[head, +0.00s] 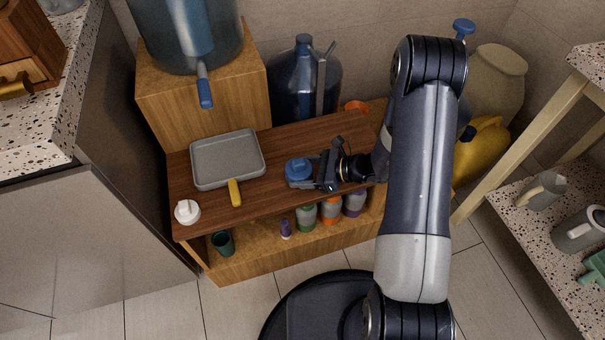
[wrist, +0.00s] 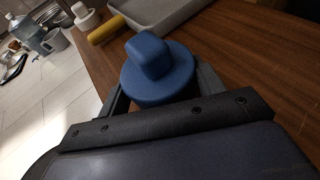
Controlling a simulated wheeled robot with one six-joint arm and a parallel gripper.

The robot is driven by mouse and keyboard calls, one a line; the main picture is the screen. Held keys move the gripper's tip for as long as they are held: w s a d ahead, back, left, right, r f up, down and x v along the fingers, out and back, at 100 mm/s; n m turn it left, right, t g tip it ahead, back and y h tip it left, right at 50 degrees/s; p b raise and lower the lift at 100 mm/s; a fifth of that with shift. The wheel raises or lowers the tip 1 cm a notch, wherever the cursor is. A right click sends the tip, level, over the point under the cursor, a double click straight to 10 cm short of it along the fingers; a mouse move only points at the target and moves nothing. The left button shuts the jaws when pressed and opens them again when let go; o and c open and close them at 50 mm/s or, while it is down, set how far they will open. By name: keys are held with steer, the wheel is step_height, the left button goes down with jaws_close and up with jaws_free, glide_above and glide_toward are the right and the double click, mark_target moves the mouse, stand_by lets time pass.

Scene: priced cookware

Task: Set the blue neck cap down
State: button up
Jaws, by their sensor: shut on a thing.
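The blue neck cap (head: 298,169) has a round base with a knob on top. In the wrist view the cap (wrist: 158,72) sits upright between the two fingers of my gripper (wrist: 160,98). My gripper (head: 303,184) is shut on the cap, over the brown wooden top of the low shelf (head: 280,150). I cannot tell whether the underside of the cap touches the wood.
A grey pan (head: 227,160) with a yellow handle (head: 235,193) lies left of the cap. A white cap (head: 187,212) stands at the shelf top's left corner. A large blue bottle (head: 298,85) stands behind. Bare wood lies between pan and cap.

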steer(key=shift+f, duration=0.25)
steer(key=shift+f, duration=0.1)
steer(key=o, duration=0.5)
steer(key=shift+f, duration=0.1)
steer(key=o, duration=0.5)
steer(key=shift+c, duration=0.2)
steer(key=shift+r, duration=0.3)
steer(key=p+v, duration=0.2)
steer(key=v, duration=1)
